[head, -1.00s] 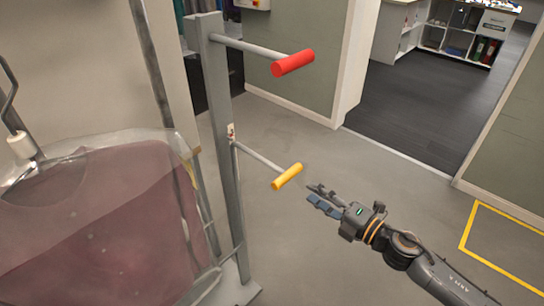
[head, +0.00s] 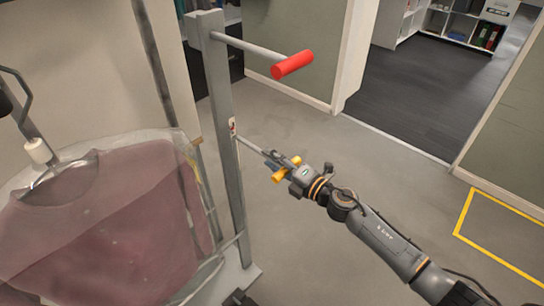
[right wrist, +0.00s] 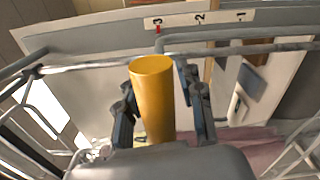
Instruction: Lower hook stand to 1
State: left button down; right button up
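The hook stand has a grey upright post (head: 222,130) with a red-ended upper bar and a lower bar ending in a yellow handle (head: 280,176). My right gripper (head: 284,166) is at this handle. In the right wrist view the yellow handle (right wrist: 154,100) stands between the two fingers (right wrist: 155,92), with narrow gaps beside it; no firm grip shows. A white scale (right wrist: 200,20) reads 3, 2, 1, with a red mark at 3. The hook end is not clearly seen. My left gripper is not identifiable.
A dusty-red garment under a clear cover (head: 100,215) hangs left of the post. The red handle (head: 292,64) juts out above my right gripper. Open grey floor (head: 390,165) lies right of the stand, with a yellow floor outline (head: 459,220) farther right.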

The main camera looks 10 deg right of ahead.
jog(key=shift+w+a, duration=0.15)
jog(key=shift+w, duration=0.05)
grip_shut()
